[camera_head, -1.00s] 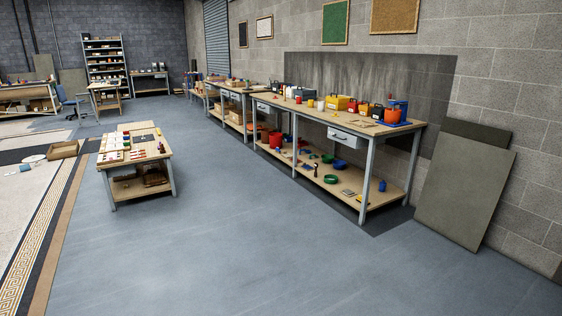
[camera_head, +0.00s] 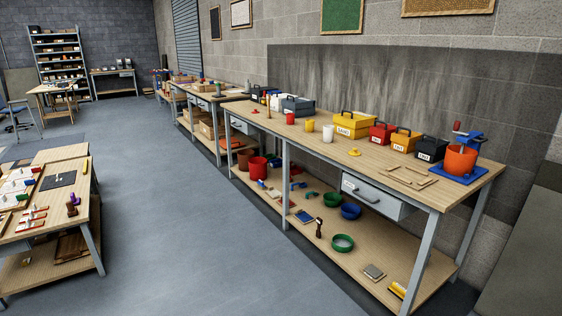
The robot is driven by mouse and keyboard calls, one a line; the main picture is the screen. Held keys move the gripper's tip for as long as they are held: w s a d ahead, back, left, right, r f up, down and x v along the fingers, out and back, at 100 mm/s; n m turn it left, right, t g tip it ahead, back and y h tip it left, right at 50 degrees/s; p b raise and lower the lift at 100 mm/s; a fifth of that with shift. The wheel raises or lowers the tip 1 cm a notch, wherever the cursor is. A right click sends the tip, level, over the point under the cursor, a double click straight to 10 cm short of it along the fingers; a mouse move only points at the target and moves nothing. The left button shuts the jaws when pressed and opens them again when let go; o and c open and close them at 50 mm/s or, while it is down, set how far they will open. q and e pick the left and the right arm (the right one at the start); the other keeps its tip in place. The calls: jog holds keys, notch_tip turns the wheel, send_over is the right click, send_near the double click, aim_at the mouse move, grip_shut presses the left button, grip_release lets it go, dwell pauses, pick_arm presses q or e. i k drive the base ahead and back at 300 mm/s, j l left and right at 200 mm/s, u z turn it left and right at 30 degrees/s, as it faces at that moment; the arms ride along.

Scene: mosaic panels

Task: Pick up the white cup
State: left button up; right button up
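A white cup (camera_head: 328,133) stands upright on the top of the long wooden workbench (camera_head: 300,142) along the wall. It is to the right of a small yellow cup (camera_head: 309,126) and in front of the yellow toolbox (camera_head: 355,127). Neither of my grippers shows in the head view.
Red (camera_head: 381,134), orange (camera_head: 404,140) and black (camera_head: 430,149) boxes and an orange bucket (camera_head: 460,161) stand right of the cup. The lower shelf (camera_head: 325,228) holds bowls and tools. A smaller table (camera_head: 70,215) is at left. The grey floor (camera_head: 190,250) between is clear.

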aim_at(328, 130)
jog(key=i, duration=2.45)
